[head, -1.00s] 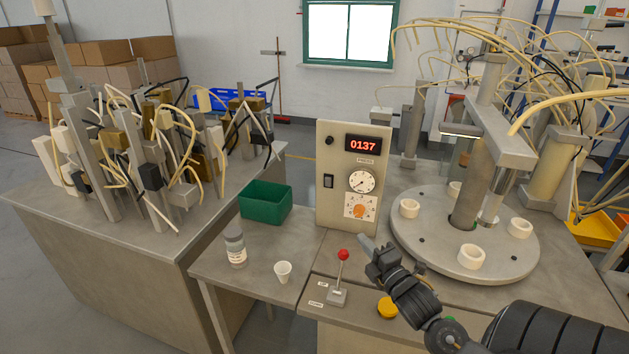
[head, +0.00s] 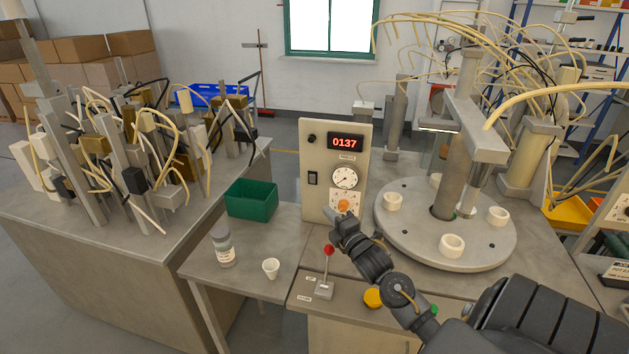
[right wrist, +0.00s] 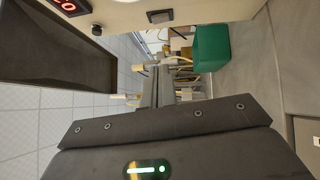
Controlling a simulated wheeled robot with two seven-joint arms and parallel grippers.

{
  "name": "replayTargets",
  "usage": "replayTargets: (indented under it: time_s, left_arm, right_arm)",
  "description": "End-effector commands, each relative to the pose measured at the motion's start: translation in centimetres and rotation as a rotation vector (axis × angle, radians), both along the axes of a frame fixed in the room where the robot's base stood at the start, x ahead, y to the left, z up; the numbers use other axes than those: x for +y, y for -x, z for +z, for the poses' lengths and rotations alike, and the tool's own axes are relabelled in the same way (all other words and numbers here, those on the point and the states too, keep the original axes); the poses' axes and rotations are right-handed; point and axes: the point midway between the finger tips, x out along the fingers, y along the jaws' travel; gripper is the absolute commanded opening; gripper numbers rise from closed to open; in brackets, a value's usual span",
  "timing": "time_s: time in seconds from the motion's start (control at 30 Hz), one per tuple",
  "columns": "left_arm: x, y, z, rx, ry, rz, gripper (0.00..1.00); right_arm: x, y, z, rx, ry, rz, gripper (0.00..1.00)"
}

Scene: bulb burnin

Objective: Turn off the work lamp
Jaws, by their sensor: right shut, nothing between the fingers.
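The beige control panel (head: 309,145) stands upright on the bench with a red 0137 display (head: 345,142), a black rocker switch (head: 312,178), a black knob (head: 312,139), a white dial (head: 346,178) and an orange dial (head: 343,202). The rocker switch also shows in the right wrist view (right wrist: 160,16). A lamp head (head: 438,125) with a bright underside hangs over the turntable; I cannot tell whether it is the work lamp. My right gripper (head: 331,213) is shut and empty, in front of the panel's lower part, below the rocker switch. Contact cannot be told. My left gripper is out of view.
A green bin (head: 252,200) is left of the panel. The turntable (head: 445,245) with white rings lies right.

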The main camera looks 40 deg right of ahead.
Motion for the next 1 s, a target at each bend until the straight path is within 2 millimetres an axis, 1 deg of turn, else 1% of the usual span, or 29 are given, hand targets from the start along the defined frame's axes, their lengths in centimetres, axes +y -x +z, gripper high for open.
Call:
replayTargets:
  time_s: [0.03,0.1,0.3,0.5,0.6,0.7,0.83,1.0]
  left_arm:
    - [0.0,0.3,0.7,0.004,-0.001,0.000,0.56]
    - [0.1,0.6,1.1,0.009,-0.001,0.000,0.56]
    - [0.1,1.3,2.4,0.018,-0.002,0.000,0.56]
    - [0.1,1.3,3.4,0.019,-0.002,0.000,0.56]
    - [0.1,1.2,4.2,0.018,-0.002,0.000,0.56]
    - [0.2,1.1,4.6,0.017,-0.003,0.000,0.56]
    - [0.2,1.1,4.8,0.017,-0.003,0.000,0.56]
    - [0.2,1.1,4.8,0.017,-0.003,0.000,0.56]
  right_arm:
    - [-0.3,-1.2,0.6,-0.003,-0.002,-0.002,0.00]
    - [-0.5,-2.7,0.7,-0.002,-0.003,-0.002,0.00]
    - [-1.3,-7.0,1.1,-0.001,-0.004,-0.003,0.00]
    - [-2.0,-10.9,1.4,0.000,-0.003,-0.001,0.00]
    - [-3.5,-11.5,1.7,0.001,-0.002,-0.003,0.00]
    - [-4.3,-12.1,1.7,0.002,-0.001,-0.002,0.00]
    - [-4.9,-12.5,1.7,0.000,0.000,0.000,0.00]
    - [-5.1,-12.7,1.6,0.000,-0.001,0.000,0.00]
